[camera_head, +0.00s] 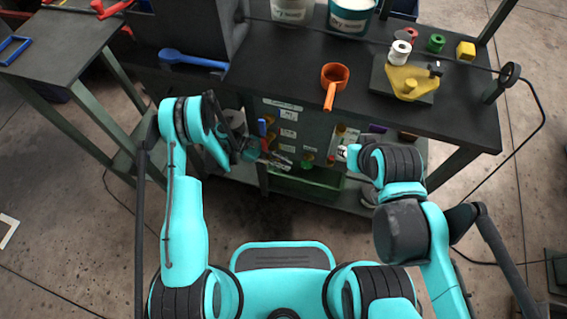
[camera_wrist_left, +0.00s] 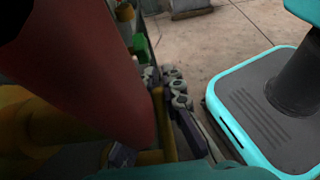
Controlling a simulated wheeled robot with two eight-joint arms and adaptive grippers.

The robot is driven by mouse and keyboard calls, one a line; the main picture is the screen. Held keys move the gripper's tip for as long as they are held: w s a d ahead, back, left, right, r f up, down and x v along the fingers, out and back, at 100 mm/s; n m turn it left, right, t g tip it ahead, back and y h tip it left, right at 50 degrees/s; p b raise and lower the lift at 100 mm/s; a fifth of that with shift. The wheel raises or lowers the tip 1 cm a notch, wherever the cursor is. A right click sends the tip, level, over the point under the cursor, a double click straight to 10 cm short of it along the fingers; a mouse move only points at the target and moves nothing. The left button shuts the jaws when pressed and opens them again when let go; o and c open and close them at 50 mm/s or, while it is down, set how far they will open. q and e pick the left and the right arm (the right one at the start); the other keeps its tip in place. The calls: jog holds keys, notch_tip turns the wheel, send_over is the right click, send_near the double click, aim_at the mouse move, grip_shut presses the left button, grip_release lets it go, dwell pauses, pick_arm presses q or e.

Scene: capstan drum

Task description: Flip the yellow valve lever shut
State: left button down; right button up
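My left gripper (camera_head: 248,150) is in front of the panel below the table's front edge, close to several small coloured parts. In the left wrist view, dark gripper links and a finger (camera_wrist_left: 186,122) show beside a thin yellow bar (camera_wrist_left: 164,125). I cannot tell whether the finger touches it. A thick yellow part (camera_wrist_left: 38,122) lies at the left, behind a large dark red cylinder (camera_wrist_left: 95,75). Which yellow part is the valve lever is unclear. My right gripper (camera_head: 345,153) is at the panel's right side, mostly hidden by its arm; its fingers are unclear.
The dark table (camera_head: 290,75) carries an orange cup with a handle (camera_head: 333,82), a yellow plate fixture (camera_head: 408,82), spools and tubs. A blue tool (camera_head: 194,60) lies at the left. A cable hangs at the right. Open concrete floor lies around my base.

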pick_arm(q)
jog(key=shift+w+a+r+g+h, duration=0.1)
jog(key=shift+a+r+g+h, duration=0.25)
jog(key=shift+h, duration=0.35)
jog(key=shift+w+a+r+g+h, duration=0.1)
jog(key=shift+r+h, duration=0.3)
jog(key=shift+h, duration=0.3)
jog(key=c, duration=1.6)
grip_release()
jog(key=shift+s, duration=0.1)
